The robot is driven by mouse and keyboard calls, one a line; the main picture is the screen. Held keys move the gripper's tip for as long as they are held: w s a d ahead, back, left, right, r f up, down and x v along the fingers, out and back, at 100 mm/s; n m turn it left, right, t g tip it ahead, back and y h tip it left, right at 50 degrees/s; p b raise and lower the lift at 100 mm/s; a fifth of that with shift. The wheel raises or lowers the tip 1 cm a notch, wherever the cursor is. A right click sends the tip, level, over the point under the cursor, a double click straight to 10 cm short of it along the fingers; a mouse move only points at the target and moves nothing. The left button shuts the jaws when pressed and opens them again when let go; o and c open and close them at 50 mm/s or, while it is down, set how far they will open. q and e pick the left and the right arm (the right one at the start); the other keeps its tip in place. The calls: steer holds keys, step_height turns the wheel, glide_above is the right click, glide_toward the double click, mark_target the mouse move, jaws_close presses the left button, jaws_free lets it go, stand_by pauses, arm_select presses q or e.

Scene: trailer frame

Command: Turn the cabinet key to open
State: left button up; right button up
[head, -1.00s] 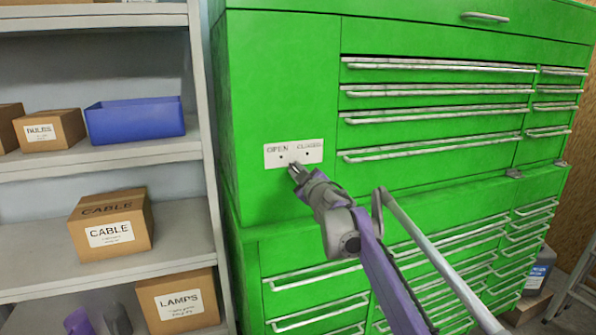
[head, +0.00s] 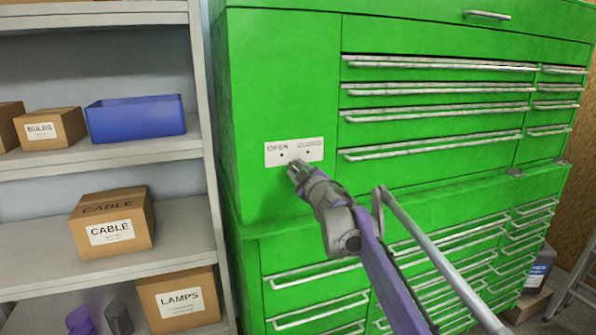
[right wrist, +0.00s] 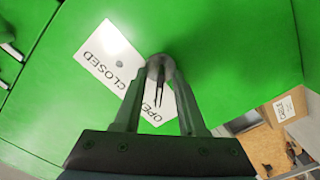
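The green cabinet (head: 285,75) carries a white plate (head: 275,161) marked OPEN at left and CLOSED at right, each with a dark dot. My right gripper (head: 296,168) is at the cabinet face, just below the middle of the plate. In the right wrist view its fingers (right wrist: 160,72) converge on a small grey round piece beside the plate (right wrist: 98,52), seemingly the cabinet key in its lock. The fingers cover most of the key, so its angle is unclear. My left gripper is not in view.
A grey shelf rack (head: 205,95) stands close to the cabinet's left side. It holds cardboard boxes (head: 112,226) and a blue bin (head: 137,119). Several drawer handles (head: 435,141) stick out to the right of the plate. A dark bottle (head: 540,270) stands at the lower right.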

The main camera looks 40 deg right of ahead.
steer(key=shift+s, duration=0.1)
steer(key=b+v, duration=0.1)
steer(key=v, duration=0.9)
steer(key=shift+s+b, duration=0.35)
steer(key=shift+b, duration=0.05)
steer(key=shift+a, duration=0.15)
steer(key=s+a+f+m+g+y, duration=0.2)
steer(key=s+a+f+g, duration=0.2)
steer(key=s+a+f, duration=0.4)
steer(key=s+a+f+m+g+y, duration=0.1)
steer(key=s+a+f+g, duration=0.3)
steer(key=f, duration=1.3)
steer(key=s+a+f+m+g+y+p, duration=0.1)
steer(key=s+a+f+m+g+y, duration=0.1)
steer(key=s+a+f, duration=1)
steer(key=a+g, duration=0.1)
steer(key=a, duration=0.3)
steer(key=shift+s+f+m+g+y, duration=0.3)
steer(key=shift+s+g, duration=0.05)
steer(key=shift+g, duration=0.05)
